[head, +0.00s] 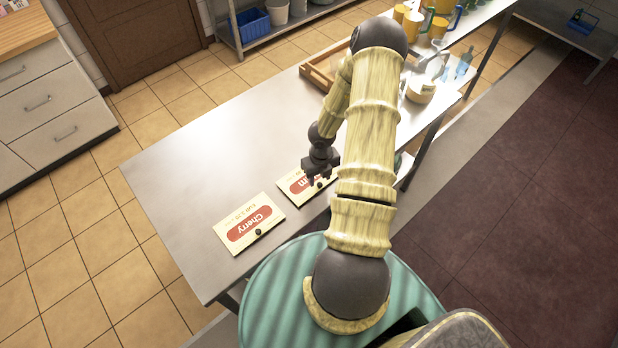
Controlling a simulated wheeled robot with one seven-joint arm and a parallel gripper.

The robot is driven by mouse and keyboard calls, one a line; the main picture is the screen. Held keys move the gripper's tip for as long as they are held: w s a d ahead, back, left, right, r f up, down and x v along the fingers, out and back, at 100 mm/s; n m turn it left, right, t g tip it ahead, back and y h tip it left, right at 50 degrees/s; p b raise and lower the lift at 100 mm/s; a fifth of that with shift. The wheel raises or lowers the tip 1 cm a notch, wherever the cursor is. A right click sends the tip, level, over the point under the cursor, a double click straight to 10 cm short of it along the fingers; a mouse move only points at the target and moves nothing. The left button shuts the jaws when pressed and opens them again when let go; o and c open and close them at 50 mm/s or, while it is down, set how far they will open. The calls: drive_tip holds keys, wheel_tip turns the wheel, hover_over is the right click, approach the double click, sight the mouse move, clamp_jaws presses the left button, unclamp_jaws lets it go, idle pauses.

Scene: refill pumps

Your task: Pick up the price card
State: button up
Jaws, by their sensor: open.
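Two cream cards with red labels lie flat on the metal table (180,170) near its front end. The nearer card (236,213) reads "Cherry", has a price line and carries a small dark knob near its edge. The second card (292,186) lies just right of it; its word is partly hidden and ends in "m". It also carries a small dark knob. My gripper (321,180) is open, pointing down over the right part of the second card. Whether it touches that card I cannot tell.
A wooden tray (318,72) stands farther back on the table, partly behind my arm. Yellow jugs (438,27) and clear glassware (463,64) stand at the far end. The table left of the cards is bare.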

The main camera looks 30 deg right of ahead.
wheel_tip(320, 180, down, 3)
drive_tip(key=shift+r, duration=0.1)
drive_tip(key=shift+s, duration=0.1)
idle(0.4)
drive_tip(key=c, duration=0.9)
